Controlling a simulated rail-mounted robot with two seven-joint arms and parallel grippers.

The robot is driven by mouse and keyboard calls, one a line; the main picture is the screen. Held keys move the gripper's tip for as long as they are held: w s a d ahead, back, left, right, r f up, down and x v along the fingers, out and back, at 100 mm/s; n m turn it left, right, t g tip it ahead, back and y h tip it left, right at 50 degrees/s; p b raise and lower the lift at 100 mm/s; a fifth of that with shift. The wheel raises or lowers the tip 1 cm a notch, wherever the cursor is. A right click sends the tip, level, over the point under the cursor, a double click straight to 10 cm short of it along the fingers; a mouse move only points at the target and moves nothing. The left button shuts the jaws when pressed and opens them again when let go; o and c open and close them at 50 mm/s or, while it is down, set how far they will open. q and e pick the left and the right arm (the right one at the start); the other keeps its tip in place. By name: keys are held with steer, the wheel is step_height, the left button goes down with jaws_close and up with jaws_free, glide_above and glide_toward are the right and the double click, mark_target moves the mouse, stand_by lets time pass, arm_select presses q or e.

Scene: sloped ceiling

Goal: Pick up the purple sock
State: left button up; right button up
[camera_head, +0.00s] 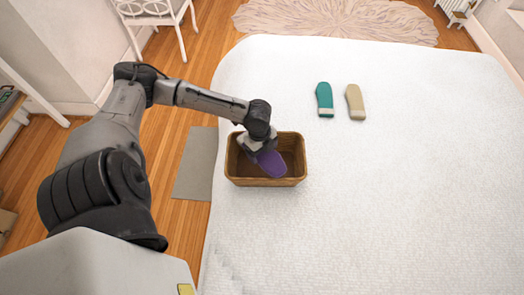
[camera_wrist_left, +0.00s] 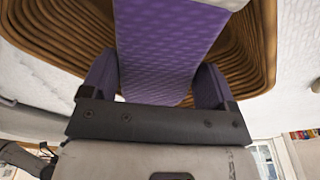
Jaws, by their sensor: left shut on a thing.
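The purple sock (camera_head: 271,162) is at the brown basket (camera_head: 265,182), seen against the basket's inside in the head view. My left gripper (camera_head: 258,147) is over the left part of the basket and is shut on the sock. In the left wrist view the sock (camera_wrist_left: 160,50) runs up between the two fingers of my left gripper (camera_wrist_left: 157,88), with the basket's ribbed wall (camera_wrist_left: 50,30) behind it. Whether the sock touches the basket floor cannot be told. My right gripper is not in view.
The basket stands on the white bed (camera_head: 400,200) near its left edge. A teal sock (camera_head: 324,99) and a beige sock (camera_head: 355,102) lie side by side farther back. The bed's right part is clear. A grey mat (camera_head: 195,165) lies on the wooden floor left of the bed.

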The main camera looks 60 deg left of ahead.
arm_select(q)
steer(key=shift+r, duration=0.1)
step_height(320, 180, up, 4)
steer(key=shift+f+p, duration=0.1)
steer(key=shift+p, duration=0.65)
steer(key=w+d+r+p, duration=0.2)
steer(key=w+d+r, duration=0.2)
steer(key=d+r, duration=0.3)
steer(key=d, duration=0.4)
steer(key=shift+w, duration=0.1)
